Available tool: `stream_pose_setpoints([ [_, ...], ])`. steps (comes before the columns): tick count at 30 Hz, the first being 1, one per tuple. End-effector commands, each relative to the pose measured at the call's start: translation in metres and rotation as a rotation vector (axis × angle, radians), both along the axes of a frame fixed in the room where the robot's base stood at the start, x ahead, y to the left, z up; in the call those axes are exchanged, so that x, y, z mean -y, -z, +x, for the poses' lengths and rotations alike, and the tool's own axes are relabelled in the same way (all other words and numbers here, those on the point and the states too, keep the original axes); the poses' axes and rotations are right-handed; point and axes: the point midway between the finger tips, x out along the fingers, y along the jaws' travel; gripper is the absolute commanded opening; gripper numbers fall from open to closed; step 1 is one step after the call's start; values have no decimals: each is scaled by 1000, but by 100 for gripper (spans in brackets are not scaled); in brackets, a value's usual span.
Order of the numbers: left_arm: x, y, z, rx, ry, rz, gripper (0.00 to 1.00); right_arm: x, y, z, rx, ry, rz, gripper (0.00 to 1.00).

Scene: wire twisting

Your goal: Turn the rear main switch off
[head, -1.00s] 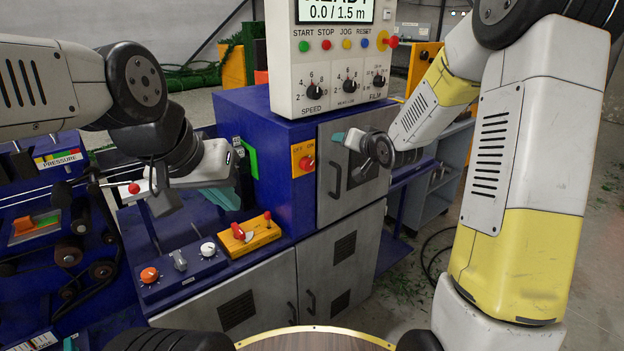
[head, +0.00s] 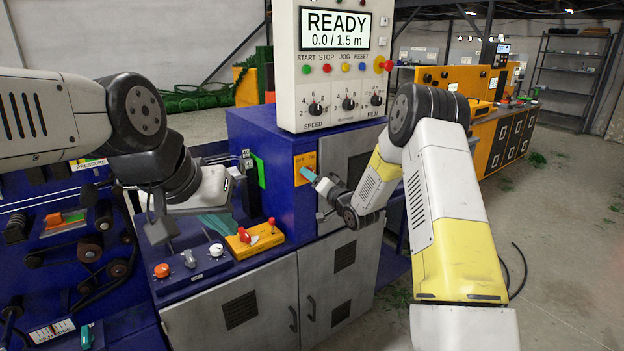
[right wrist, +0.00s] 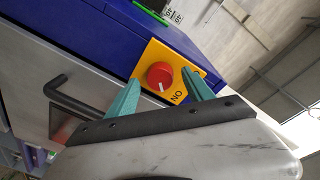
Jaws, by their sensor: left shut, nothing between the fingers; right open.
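The main switch is a red knob (right wrist: 160,75) on a yellow plate (head: 304,158) on the side of the blue cabinet. In the right wrist view its white mark lies on the side toward the "ON" label. My right gripper (right wrist: 161,77) is open, its teal fingertips on either side of the knob; I cannot tell whether they touch it. In the head view the right fingers (head: 309,173) cover most of the knob. My left gripper (head: 219,226) is shut and empty, above the lower control panel, well left of the switch.
A white control box (head: 334,62) reading "READY 0.0 / 1.5 m" stands above the switch. A cabinet door handle (right wrist: 72,92) is close to my right gripper. Below are an orange knob (head: 162,270) and a yellow block (head: 254,240) with red levers.

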Motion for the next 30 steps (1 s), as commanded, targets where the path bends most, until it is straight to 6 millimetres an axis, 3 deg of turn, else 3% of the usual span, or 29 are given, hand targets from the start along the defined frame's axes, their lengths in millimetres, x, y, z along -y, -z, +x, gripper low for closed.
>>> stream_pose_setpoints([
  [12, 0, 0, 0, 0, 0, 0, 0, -6, 0, 10, 0, 1, -1, 60],
  [21, 0, 0, 0, 0, 0, 0, 0, -6, 0, 10, 0, 1, -1, 1],
  [30, 0, 0, 0, 0, 0, 0, 0, -6, 0, 10, 18, 1, -28, 0],
])
